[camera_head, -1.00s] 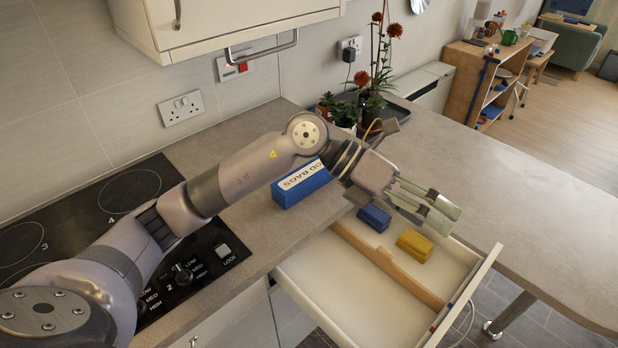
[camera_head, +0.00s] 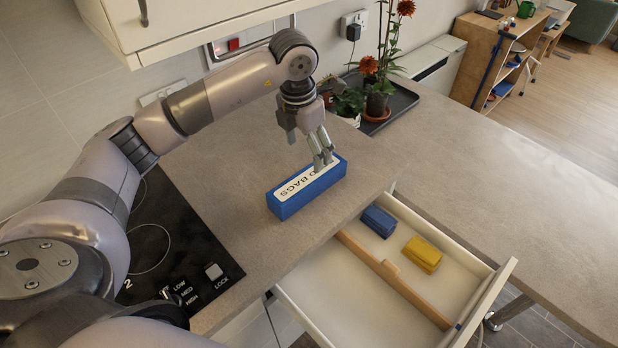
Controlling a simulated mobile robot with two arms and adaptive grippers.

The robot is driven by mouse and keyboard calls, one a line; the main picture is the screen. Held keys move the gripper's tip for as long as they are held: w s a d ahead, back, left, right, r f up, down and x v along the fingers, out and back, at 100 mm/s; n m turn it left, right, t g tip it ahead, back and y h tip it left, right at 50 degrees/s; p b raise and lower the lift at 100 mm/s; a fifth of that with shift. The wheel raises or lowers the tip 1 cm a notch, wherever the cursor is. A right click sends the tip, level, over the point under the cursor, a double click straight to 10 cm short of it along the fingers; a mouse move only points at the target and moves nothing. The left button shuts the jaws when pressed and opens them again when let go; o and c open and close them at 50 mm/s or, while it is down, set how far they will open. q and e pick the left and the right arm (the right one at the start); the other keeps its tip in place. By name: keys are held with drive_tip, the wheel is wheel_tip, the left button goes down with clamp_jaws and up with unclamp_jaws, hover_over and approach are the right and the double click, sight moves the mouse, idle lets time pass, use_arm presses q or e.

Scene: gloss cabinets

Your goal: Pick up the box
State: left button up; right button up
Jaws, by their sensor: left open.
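A long blue box (camera_head: 290,208) with a white label on top, partly reading "BAGS", lies on the grey worktop beside the open drawer. My left gripper (camera_head: 323,161) points down over the far right end of the box. Its fingers hide part of the label, and it is open. I cannot tell whether the fingertips touch the box. My right gripper does not show.
An open drawer (camera_head: 340,287) with a wooden divider holds a small blue block (camera_head: 378,221) and a yellow block (camera_head: 422,254). Potted plants (camera_head: 378,98) stand on a dark tray behind. A black hob (camera_head: 165,240) is at left, and a wall cabinet (camera_head: 185,25) hangs above. The worktop at right is clear.

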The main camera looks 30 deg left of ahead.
sight(308, 176)
use_arm(q)
drive_tip(key=f, duration=0.2)
drive_tip(key=w+f+p, duration=0.1)
drive_tip(key=f, duration=0.1)
drive_tip(key=shift+a, duration=0.25)
wheel_tip(308, 176, down, 3)
drive_tip(key=shift+w+d+r+p, duration=0.1)
drive_tip(key=shift+p, duration=0.55)
wheel_tip(308, 176, down, 2)
drive_tip(key=shift+f+p, duration=0.25)
drive_tip(key=shift+p, duration=0.55)
drive_tip(key=shift+w+f, duration=0.15)
drive_tip(key=shift+f, duration=0.9)
drive_tip(key=c, duration=1.4)
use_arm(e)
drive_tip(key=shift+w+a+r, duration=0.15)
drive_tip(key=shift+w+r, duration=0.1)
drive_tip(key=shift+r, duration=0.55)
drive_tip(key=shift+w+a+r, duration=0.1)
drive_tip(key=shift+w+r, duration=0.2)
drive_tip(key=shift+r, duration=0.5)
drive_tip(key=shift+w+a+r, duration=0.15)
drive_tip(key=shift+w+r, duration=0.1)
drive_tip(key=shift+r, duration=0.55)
